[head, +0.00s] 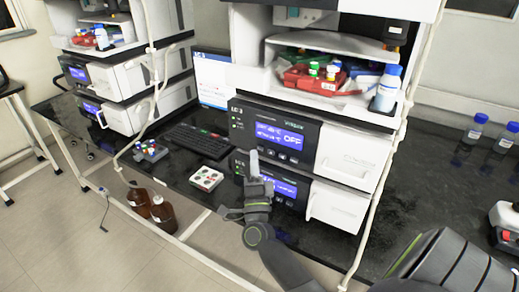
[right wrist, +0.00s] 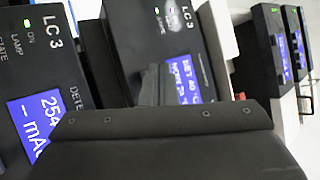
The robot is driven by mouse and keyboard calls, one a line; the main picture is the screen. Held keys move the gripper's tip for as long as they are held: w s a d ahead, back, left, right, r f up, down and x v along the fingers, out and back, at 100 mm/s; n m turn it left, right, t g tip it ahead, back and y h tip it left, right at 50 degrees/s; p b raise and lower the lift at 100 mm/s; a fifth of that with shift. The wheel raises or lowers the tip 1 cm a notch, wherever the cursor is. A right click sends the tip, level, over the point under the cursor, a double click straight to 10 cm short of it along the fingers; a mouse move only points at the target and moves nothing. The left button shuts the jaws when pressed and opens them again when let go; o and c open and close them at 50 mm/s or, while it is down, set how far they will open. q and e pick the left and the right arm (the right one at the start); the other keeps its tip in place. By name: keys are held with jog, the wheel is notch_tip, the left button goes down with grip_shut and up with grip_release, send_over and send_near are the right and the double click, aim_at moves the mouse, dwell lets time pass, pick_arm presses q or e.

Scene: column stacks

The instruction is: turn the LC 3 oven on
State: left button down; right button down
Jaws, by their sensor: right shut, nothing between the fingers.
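The LC 3 oven (head: 333,141) is the upper of the two dark-fronted modules in the middle stack in the head view. Its blue display reads OFF at the right, with small buttons below it. In the right wrist view, the oven's panel (right wrist: 125,40) is marked LC 3 and its display shows SET 40 °C. My right gripper (head: 254,162) is shut and empty, pointing up just in front of the oven panel's lower edge; contact cannot be told. In the right wrist view a dark part of my gripper hides the lower half. My left gripper is out of view.
The detector (head: 340,206) sits directly below the oven, its panel partly hidden by my right gripper. Another stack stands far left.

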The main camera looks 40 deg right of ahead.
jog(key=shift+d, duration=0.1)
jog(key=shift+w+d, duration=0.2)
jog(key=shift+d, duration=0.1)
jog(key=shift+w+d, duration=0.15)
jog(key=shift+d, duration=0.25)
dwell(0.8)
jog(key=shift+a, duration=0.1)
jog(key=shift+s+a, duration=0.35)
jog(key=shift+a, duration=0.35)
jog(key=shift+s+a, duration=0.3)
jog(key=shift+a, duration=0.45)
jog(key=shift+s+a, duration=0.35)
jog(key=shift+a, duration=0.45)
jog(key=shift+s+a, duration=0.3)
jog(key=shift+a, duration=0.45)
